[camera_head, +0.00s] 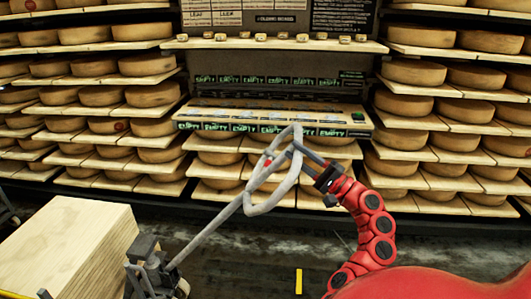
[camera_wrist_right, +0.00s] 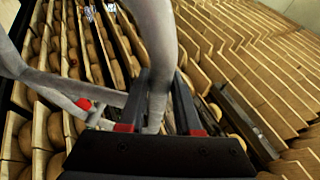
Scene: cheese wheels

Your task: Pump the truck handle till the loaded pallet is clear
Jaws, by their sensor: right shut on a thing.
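The grey truck handle (camera_head: 270,196) is a looped bar on a long shaft (camera_head: 212,236). The shaft leans up and to the right from the dark pump base (camera_head: 150,272) at lower left. My right gripper (camera_head: 304,158) is shut on the upper right side of the loop. In the right wrist view the grey bar (camera_wrist_right: 165,50) passes between the two fingers (camera_wrist_right: 168,110), and a red part (camera_wrist_right: 83,104) shows on the handle. The forks and pallet underside are hidden. My left gripper is not in view.
Shelves of cheese wheels (camera_head: 415,72) fill the back on both sides. The dark floor (camera_head: 250,240) is open between truck and shelves, with a yellow mark (camera_head: 298,281).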

